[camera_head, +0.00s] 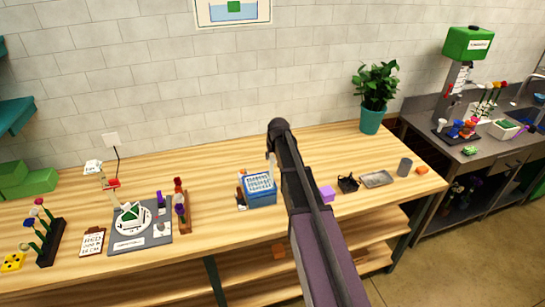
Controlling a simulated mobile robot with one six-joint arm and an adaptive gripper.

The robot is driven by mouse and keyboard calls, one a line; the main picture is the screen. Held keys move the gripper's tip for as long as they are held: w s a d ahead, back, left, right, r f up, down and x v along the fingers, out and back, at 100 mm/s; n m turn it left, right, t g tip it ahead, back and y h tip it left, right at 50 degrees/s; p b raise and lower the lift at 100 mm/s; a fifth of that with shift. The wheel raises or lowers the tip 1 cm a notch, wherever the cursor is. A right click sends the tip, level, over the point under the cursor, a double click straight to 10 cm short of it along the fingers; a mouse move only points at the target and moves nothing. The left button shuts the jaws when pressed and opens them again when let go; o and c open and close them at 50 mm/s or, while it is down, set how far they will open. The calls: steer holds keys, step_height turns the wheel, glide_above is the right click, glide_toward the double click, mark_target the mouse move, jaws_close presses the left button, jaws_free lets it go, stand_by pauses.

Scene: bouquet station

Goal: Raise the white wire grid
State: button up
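A white wire grid (259,182) lies across the top of a blue box (262,198) on the wooden table. It looks level and seems to rest at the box rim; the inside of the box is hidden below it. My dark arm rises from the bottom of the picture and passes just right of the box. I cannot make out my gripper; it seems hidden behind the arm. A small pale part shows by the arm above the box, too small to identify.
Small dark items (241,194) lie left of the box. A purple block (327,193), black item (347,183), metal tray (377,179) and grey cup (404,167) stand right of my arm. A grey board (155,240) with a white round piece lies left. Table (222,172) behind the box is mostly clear.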

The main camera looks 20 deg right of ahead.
steer(key=shift+s+f, duration=0.1)
stand_by(0.4)
step_height(320, 180, down, 8)
steer(key=b, duration=0.8)
steer(key=p+v, duration=1.3)
steer(key=v, duration=0.1)
steer(key=shift+s+a+f+g+b, duration=0.7)
steer(key=shift+s+a+f+b, duration=1.25)
steer(key=shift+s, duration=1.85)
steer(key=shift+s+a+f+g+b, duration=0.7)
steer(key=shift+s+a+f+b, duration=0.6)
steer(key=shift+s+f+b, duration=1.95)
steer(key=shift+s+a+f+g+b, duration=0.7)
steer(key=shift+s+a+f+b, duration=1.05)
steer(key=shift+s, duration=2.6)
steer(key=shift+d+f+p, duration=0.15)
steer(key=shift+p, duration=0.2)
steer(key=w+d+r+t+p, duration=0.1)
steer(key=w+d+r+p, duration=0.2)
steer(key=w+r+p, duration=0.3)
steer(key=w+d+r+t+p, duration=0.1)
steer(key=w+d+r+p, duration=0.2)
steer(key=w+r+p, duration=0.3)
steer(key=w+d+r+t+p, duration=0.2)
steer(key=w+r+p, duration=0.4)
steer(key=w, duration=0.5)
steer(key=shift+d+r, duration=0.65)
steer(key=shift+d, duration=0.15)
